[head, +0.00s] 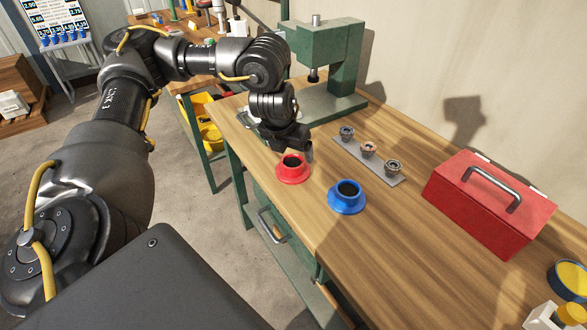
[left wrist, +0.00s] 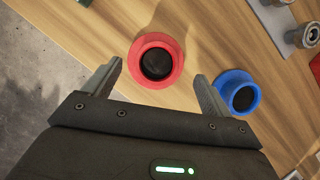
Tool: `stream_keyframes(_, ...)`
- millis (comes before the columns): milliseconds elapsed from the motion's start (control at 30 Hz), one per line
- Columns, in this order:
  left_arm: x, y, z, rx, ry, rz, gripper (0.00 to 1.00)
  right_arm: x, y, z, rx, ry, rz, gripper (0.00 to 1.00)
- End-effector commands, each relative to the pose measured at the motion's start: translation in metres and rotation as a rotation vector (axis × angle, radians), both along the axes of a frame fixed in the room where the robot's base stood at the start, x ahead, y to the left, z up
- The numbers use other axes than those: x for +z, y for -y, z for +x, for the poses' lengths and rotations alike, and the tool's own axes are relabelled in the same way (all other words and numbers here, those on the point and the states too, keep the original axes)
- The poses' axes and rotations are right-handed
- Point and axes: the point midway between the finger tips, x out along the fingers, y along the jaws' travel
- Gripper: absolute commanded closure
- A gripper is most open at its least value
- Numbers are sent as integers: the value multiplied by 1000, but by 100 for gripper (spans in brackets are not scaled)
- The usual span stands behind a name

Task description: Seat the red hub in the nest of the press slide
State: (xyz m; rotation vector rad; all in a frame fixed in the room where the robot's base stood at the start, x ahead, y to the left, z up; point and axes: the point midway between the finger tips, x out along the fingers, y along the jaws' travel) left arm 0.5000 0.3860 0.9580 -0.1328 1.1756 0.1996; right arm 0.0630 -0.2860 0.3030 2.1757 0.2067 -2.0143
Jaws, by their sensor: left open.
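The red hub (head: 293,176) stands upright on the wooden bench near its front edge, with a wide flange and a dark bore. My left gripper (head: 304,150) is open and empty, just above and behind it. In the left wrist view the red hub (left wrist: 172,76) lies between and slightly beyond the open fingertips (left wrist: 160,82), with no contact visible. The green press (head: 342,65) stands at the back of the bench. A pale metal part (head: 247,117), perhaps the press slide, is partly hidden by my arm; its nest cannot be made out. My right gripper is not in view.
A blue hub (head: 347,204) stands close right of the red hub; it also shows beside the right finger (left wrist: 240,92). A red toolbox (head: 480,205) stands at right. The bench (head: 380,255) is clear in front of it.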

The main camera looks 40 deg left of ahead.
Motion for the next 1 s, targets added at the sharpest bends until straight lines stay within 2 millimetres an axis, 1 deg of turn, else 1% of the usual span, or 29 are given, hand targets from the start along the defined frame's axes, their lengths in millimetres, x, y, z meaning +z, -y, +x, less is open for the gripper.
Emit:
stream_keyframes(33,-5,-1,1,2,-1,0,16,-2,1,5,0,6,-1,64)
stream_keyframes(233,-8,-3,2,4,0,0,16,-1,3,21,2,31,-2,64)
stream_keyframes(333,-16,-3,4,5,-1,0,16,-3,4,21,2,30,-4,64)
stream_keyframes(533,-44,-6,11,6,-3,-1,16,-13,9,16,2,22,-11,64)
stream_keyframes(633,-53,-7,15,6,-2,-1,16,-16,12,15,4,19,-17,64)
stream_keyframes(733,-57,-8,17,6,0,0,16,-16,16,16,5,18,-22,64)
stream_keyframes(967,-56,-8,18,5,1,0,16,-15,26,16,9,18,-34,64)
stream_keyframes(1000,-56,-8,18,5,1,0,21,-15,27,16,9,18,-35,64)
